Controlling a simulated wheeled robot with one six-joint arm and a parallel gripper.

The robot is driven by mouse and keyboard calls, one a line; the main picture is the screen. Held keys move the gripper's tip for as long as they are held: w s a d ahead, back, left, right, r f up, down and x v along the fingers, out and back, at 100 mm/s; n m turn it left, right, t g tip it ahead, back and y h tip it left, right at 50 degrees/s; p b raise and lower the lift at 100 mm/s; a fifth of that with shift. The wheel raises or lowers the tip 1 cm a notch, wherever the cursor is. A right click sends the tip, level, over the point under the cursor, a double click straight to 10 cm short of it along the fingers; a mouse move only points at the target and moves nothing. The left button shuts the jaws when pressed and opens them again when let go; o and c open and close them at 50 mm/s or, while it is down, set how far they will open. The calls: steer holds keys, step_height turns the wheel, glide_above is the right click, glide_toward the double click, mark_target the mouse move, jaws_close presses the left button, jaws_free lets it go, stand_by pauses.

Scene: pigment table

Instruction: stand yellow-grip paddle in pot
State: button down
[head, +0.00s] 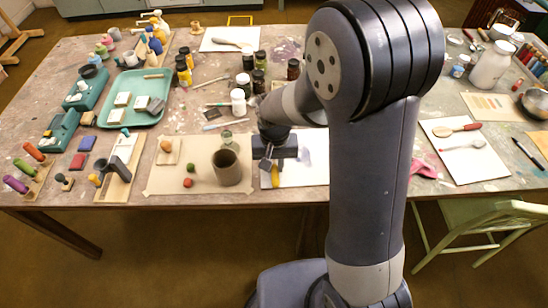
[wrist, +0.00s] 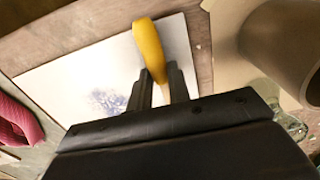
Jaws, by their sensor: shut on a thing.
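The yellow-grip paddle shows only its yellow grip (head: 275,178), just below my gripper (head: 267,166) in the head view. In the wrist view the yellow grip (wrist: 150,46) stands between the two fingers of my gripper (wrist: 160,88), which is shut on it. The pot (head: 227,168), grey-brown and round, stands upright on a tan mat just left of my gripper. Its side also shows at the top right of the wrist view (wrist: 287,48). I cannot tell how high the paddle is held.
A white sheet (head: 305,176) with a bluish smudge lies under my gripper. The tan mat (head: 160,184) bears a red ball (head: 187,183) and a green ball (head: 196,169). A small glass bottle (head: 226,138) stands behind the pot.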

mark_target(274, 168)
step_height(274, 168, up, 9)
steer(key=s+a+r+m+g+y+p, duration=0.5)
steer(key=s+a+m+g+y+p, duration=0.15)
steer(key=a+m, duration=0.2)
steer(key=w+a+r+m+t+y+p, duration=0.2)
steer(key=w+r+m+t+y+p, duration=0.4)
steer(key=r+m+y, duration=0.45)
step_height(274, 168, down, 12)
steer(key=t+b, duration=0.1)
steer(key=b, duration=1)
steer(key=shift+n+b, duration=0.4)
